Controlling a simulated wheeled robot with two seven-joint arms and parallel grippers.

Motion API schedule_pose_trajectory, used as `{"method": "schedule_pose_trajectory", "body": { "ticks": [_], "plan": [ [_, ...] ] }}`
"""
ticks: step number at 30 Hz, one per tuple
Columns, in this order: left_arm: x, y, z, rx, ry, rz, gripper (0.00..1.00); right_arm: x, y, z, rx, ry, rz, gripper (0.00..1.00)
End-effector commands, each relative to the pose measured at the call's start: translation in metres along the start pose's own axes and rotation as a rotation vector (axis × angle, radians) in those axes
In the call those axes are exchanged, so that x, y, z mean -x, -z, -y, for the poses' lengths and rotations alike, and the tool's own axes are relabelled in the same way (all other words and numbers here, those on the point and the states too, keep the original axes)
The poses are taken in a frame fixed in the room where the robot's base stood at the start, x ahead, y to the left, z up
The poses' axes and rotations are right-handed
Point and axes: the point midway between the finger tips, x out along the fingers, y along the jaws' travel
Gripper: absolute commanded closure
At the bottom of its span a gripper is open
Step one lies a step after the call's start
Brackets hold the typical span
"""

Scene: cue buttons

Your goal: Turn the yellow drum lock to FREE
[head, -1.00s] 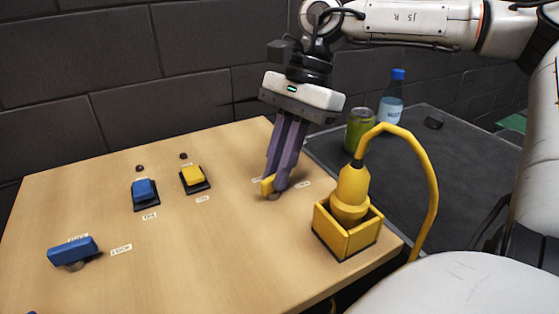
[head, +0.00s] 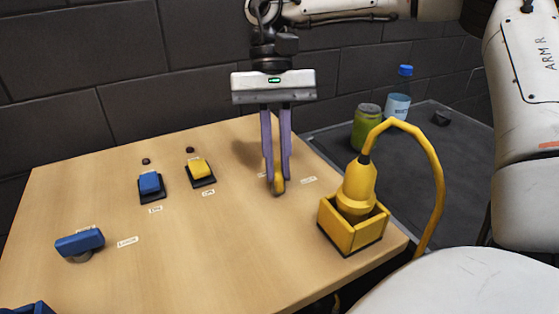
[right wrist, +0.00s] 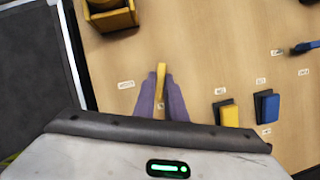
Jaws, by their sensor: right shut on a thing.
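The yellow drum lock (head: 278,187) is at the right part of the wooden table, its bar handle seen nearly end-on in the head view. My right gripper (head: 277,180) points down with its purple fingers on either side of the handle and is shut on it. In the right wrist view the yellow handle (right wrist: 161,78) shows between the fingertips (right wrist: 161,82). A small white label (head: 308,180) lies right of the lock, and another is partly hidden behind the fingers; I cannot read them. My left gripper is not in view.
A yellow box (head: 350,232) holding a yellow plug with a thick cable (head: 437,190) stands close to the right. A yellow button (head: 200,168), a blue button (head: 150,183) and a blue drum lock (head: 80,241) are to the left. A can (head: 367,128) and bottle (head: 398,100) stand behind.

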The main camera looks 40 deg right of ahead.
Motion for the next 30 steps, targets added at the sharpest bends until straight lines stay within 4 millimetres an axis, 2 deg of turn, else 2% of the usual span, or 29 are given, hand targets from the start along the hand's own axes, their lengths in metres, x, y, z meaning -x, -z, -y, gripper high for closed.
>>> {"method": "schedule_pose_trajectory", "body": {
  "ticks": [13, 30],
  "plan": [
    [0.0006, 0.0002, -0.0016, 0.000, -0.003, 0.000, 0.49, 0.0011, 0.0000, 0.0048, 0.271, -0.112, -0.005, 1.00],
    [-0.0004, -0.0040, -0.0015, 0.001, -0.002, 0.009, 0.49, 0.0015, -0.0001, 0.0059, 0.342, -0.139, -0.008, 1.00]
  ]
}}
